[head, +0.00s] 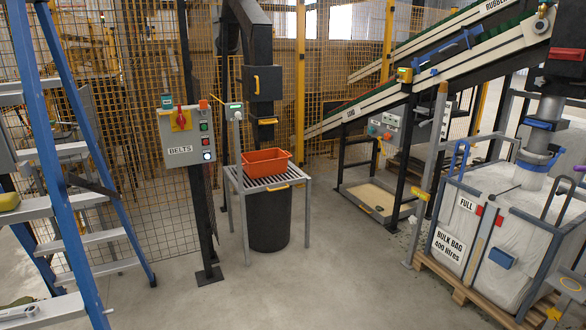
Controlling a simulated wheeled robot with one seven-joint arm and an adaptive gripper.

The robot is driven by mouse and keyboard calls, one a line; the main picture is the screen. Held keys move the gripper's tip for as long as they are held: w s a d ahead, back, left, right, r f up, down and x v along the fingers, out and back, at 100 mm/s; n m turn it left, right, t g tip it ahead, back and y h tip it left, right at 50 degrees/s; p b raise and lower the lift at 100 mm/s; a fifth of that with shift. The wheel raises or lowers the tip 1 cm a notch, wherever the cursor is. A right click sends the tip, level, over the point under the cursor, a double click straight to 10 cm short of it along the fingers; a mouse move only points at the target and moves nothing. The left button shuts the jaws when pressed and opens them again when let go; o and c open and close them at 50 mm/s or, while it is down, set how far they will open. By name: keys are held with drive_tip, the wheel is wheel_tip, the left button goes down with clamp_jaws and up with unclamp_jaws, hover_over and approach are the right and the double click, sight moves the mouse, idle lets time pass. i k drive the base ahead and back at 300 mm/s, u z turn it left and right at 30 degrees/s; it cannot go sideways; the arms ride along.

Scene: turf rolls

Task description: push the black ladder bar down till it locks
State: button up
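A blue stepladder (52,165) with pale metal treads stands at the left edge, its top cut off by the frame. A black bar (92,184) runs between its front and rear rails at mid height, sloping down to the right. I cannot tell whether the bar is locked. My gripper is not in view.
A yellow-green item (8,201) lies on a tread. A grey switch box (187,135) on a black post stands right of the ladder. A bulk bag (490,230) fills the right. The middle floor is clear.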

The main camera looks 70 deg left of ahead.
sight(95, 186)
drive_tip(key=u, duration=2.5)
drive_tip(key=i, duration=0.95)
drive_tip(key=u, duration=0.35)
drive_tip(key=k, duration=0.4)
drive_tip(key=u, duration=1.2)
drive_tip(key=i, duration=0.5)
drive_tip(key=z, duration=0.05)
